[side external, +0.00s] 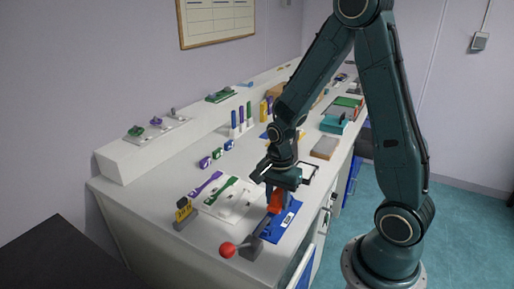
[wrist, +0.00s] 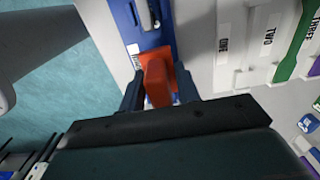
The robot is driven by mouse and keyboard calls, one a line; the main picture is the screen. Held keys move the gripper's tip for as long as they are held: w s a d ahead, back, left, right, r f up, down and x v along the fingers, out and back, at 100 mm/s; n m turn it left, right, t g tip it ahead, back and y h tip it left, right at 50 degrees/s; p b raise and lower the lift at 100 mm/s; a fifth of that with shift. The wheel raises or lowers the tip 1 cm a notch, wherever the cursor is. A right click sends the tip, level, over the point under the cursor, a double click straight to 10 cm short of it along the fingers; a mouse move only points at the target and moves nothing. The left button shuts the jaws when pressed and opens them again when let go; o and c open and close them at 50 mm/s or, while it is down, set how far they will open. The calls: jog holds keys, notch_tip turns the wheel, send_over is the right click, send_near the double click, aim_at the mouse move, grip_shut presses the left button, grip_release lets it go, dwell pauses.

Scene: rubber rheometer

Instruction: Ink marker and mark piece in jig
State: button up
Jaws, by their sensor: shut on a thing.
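My gripper (wrist: 158,92) points down over the front of the bench, its two dark fingers on either side of an orange-red handled piece (wrist: 155,80). This piece also shows below my gripper in the side external view (side external: 275,202); I cannot tell for sure that it is the marker. Under it is a blue plate (wrist: 125,15), seen in the side external view (side external: 288,220) near the bench's front edge. A small metallic and dark fitting (wrist: 148,14) sits on the blue plate, perhaps the jig. The lower end of the orange-red piece and any contact there are hidden.
A white board (wrist: 228,45) labelled ONE, TWO, THREE lies beside the plate, with a green tool (side external: 222,189) and a purple tool (side external: 207,184). A yellow-black device (side external: 184,212) stands left.

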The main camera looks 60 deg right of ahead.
jog(key=shift+f, duration=0.4)
dwell(1.5)
jog(key=shift+r, duration=0.15)
jog(key=shift+r, duration=3.4)
